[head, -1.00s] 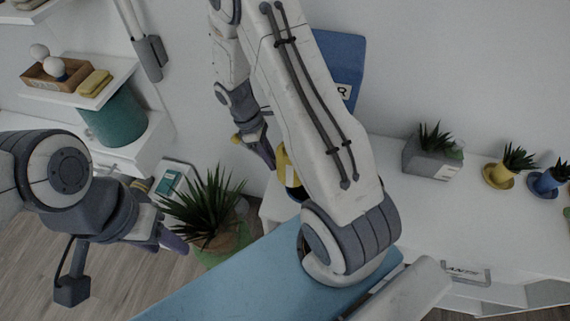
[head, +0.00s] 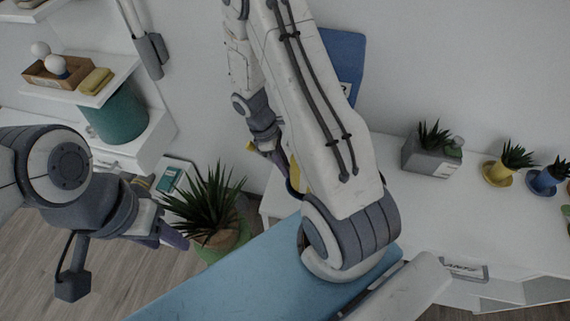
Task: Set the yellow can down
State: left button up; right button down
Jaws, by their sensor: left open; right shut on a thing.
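The yellow can (head: 295,174) shows in the head view as a narrow yellow strip, mostly hidden behind my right arm, with a dark blue part at its lower end. My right gripper (head: 268,156) is shut on it, just left of the strip; the grip itself is partly hidden. The can is over or near the left end of the white desk (head: 395,196); I cannot tell whether it touches the surface. My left gripper (head: 162,222) is open and empty at the left, away from the desk.
A grey planter (head: 430,158), a yellow pot (head: 496,174) and a blue pot (head: 545,183) stand along the back of the desk. A blue panel (head: 343,60) is behind my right arm. A spiky plant (head: 210,205) stands on the floor side at left. The desk's middle looks clear.

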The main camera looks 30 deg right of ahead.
jog(key=shift+s+a+f, duration=0.1)
jog(key=shift+s+f, duration=0.05)
jog(key=shift+f, duration=0.4)
jog(key=c, duration=0.8)
grip_release()
jog(key=shift+s+f, duration=0.1)
jog(key=v, duration=1.4)
jog(key=s+a+r+t, duration=0.2)
jog(key=s+a+r, duration=0.3)
jog(key=a, duration=0.5)
jog(key=s+a+r+m+y, duration=0.1)
jog(key=s+a, duration=0.2)
jog(key=s, duration=0.1)
jog(key=s+a+r+t+y, duration=0.1)
jog(key=s+a+r, duration=0.1)
jog(key=s, duration=0.2)
jog(key=s+a+r+m+t+y, duration=0.1)
jog(key=s+a+r, duration=0.1)
jog(key=s+a, duration=0.1)
jog(key=shift+s+a+m, duration=0.3)
jog(key=shift+s+a, duration=0.05)
jog(key=shift+s, duration=0.3)
